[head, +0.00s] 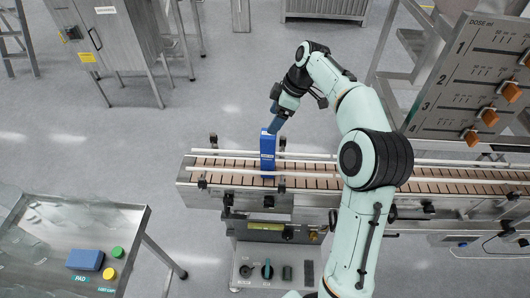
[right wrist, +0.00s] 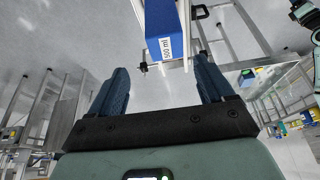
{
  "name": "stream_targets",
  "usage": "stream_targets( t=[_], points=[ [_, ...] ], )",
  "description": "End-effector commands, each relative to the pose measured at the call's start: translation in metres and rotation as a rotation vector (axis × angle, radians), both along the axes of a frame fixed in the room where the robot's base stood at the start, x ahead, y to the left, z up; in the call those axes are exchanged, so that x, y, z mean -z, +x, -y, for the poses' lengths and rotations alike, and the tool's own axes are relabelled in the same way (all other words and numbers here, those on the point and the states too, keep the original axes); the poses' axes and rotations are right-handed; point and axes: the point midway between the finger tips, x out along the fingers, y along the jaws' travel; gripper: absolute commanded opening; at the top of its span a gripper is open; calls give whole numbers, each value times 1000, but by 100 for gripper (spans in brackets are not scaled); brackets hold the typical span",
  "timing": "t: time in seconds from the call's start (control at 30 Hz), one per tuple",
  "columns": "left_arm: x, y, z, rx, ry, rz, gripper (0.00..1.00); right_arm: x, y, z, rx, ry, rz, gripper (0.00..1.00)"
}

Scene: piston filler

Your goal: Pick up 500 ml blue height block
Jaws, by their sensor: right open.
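In the right wrist view the block (right wrist: 165,18) shows at the top with a label reading 500 ml. My right gripper (head: 277,119) is just above and beside the block's top in the head view. In the right wrist view my right gripper (right wrist: 160,80) is open, its two blue fingers apart, with the block's end between and beyond them. I cannot tell whether a finger touches it. My left gripper is not in view.
The conveyor (head: 232,181) has side rails along its belt. A steel tray table (head: 134,222) at lower left holds a blue pad (head: 85,260) and green and yellow buttons. A dose panel (head: 470,75) with orange knobs stands at right. A steel cabinet (head: 105,35) is at upper left.

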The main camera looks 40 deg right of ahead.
Motion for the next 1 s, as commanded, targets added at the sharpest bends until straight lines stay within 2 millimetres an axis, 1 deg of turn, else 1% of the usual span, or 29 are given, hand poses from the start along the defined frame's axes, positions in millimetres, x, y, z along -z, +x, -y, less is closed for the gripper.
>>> stream_targets(
  t=[0.03, 0.1, 0.2, 0.37, 0.43, 0.6, 0.7, 0.8, 1.0],
  points=[
    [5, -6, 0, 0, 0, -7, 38, 14, 1, -4, -2, 2, -7, 81],
    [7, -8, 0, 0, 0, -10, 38, 25, 4, -7, -1, 2, -6, 81],
    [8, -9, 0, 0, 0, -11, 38, 37, 8, -11, -1, 1, -4, 81],
    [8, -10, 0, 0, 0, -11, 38, 45, 11, -13, 1, 1, -1, 81],
    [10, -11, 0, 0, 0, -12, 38, 51, 10, -15, 0, 1, -3, 81],
    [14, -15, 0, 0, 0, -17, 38, 78, 6, -21, 0, 1, -6, 81],
    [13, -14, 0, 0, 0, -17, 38, 88, 11, -25, -1, 1, -2, 81],
    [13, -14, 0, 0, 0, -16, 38, 94, 13, -26, 0, 0, -1, 81],
    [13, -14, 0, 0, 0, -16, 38, 95, 14, -26, 0, 0, 0, 81]
  ],
)
